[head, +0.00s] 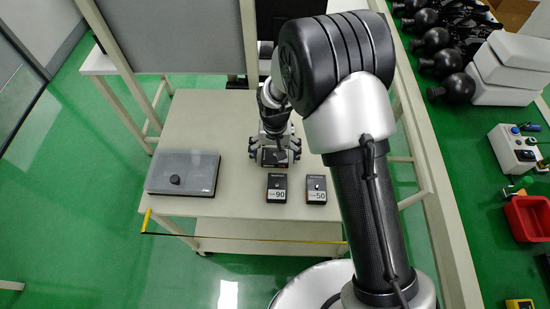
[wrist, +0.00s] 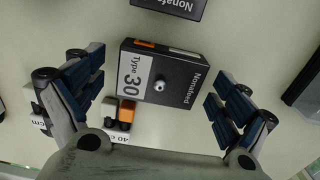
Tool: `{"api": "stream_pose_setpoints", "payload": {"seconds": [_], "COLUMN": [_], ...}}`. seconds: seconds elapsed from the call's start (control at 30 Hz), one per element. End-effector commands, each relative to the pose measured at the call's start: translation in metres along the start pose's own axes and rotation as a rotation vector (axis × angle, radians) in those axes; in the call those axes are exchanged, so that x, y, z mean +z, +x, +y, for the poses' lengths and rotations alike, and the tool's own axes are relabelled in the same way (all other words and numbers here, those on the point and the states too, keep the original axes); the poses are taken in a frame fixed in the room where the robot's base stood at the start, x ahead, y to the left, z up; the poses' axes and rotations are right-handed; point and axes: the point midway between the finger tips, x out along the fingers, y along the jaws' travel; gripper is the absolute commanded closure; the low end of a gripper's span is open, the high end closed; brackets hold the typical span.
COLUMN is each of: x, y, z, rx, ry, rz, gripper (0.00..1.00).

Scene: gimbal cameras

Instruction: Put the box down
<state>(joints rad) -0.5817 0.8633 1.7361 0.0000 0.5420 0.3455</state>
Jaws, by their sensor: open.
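A small black box (wrist: 185,83) with a white "Type 30" label, an orange mark and a metal knob shows in the wrist view, between the two fingers. My gripper (wrist: 162,105) is open, with a gap between each finger and the box. In the head view, my gripper (head: 274,150) is low over the table, and the box (head: 274,159) shows partly under it. The box appears to rest on the pale table (head: 220,225). My gripper hides part of it in the head view.
Boxes marked 90 (head: 277,188) and 50 (head: 316,190) lie in front. A grey flat case (head: 180,172) with a black knob is at left. A grey panel (head: 175,40) stands behind.

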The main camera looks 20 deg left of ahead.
Motion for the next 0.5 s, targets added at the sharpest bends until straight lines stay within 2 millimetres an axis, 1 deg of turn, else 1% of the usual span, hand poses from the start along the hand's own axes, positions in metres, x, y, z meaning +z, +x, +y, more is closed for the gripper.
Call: {"api": "stream_pose_setpoints", "payload": {"seconds": [0.07, 0.5], "x": [-0.0002, 0.0001], "y": [-0.0011, -0.0011], "z": [-0.0001, 0.0000], "rx": [0.000, 0.000], "ry": [0.000, 0.000], "rz": [0.000, 0.000], "gripper": [0.06, 0.35]}}
